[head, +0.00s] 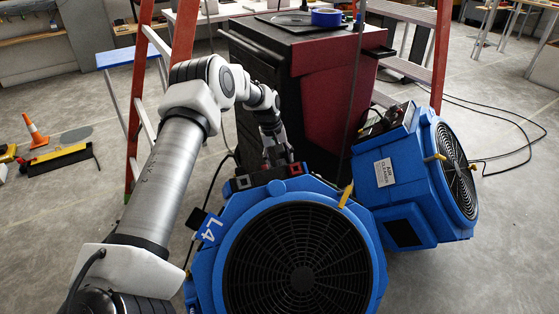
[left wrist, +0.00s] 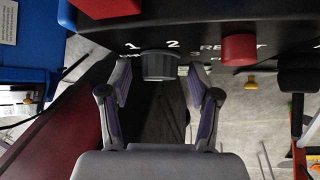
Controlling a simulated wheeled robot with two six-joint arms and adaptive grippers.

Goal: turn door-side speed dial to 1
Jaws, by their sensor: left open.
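A dark grey round dial (left wrist: 159,65) sits on a black control panel (left wrist: 195,25) in the left wrist view. White marks 1 and 2 are printed beside it, with a partly hidden 3. My left gripper (left wrist: 158,85) is open, with one finger on each side of the dial. I cannot tell whether either finger touches it. In the head view, my left gripper (head: 279,158) is at the panel on top of the blue fan unit marked L4 (head: 208,228), and the dial is too small to make out there. My right gripper is not in view.
A red button (left wrist: 238,49) and a larger red part (left wrist: 105,7) flank the dial. A second blue unit (head: 408,185), labelled air cleaner, stands at right. A dark red and black cabinet (head: 325,85) stands close behind, between ladders (head: 135,105). Black cables lie on the floor.

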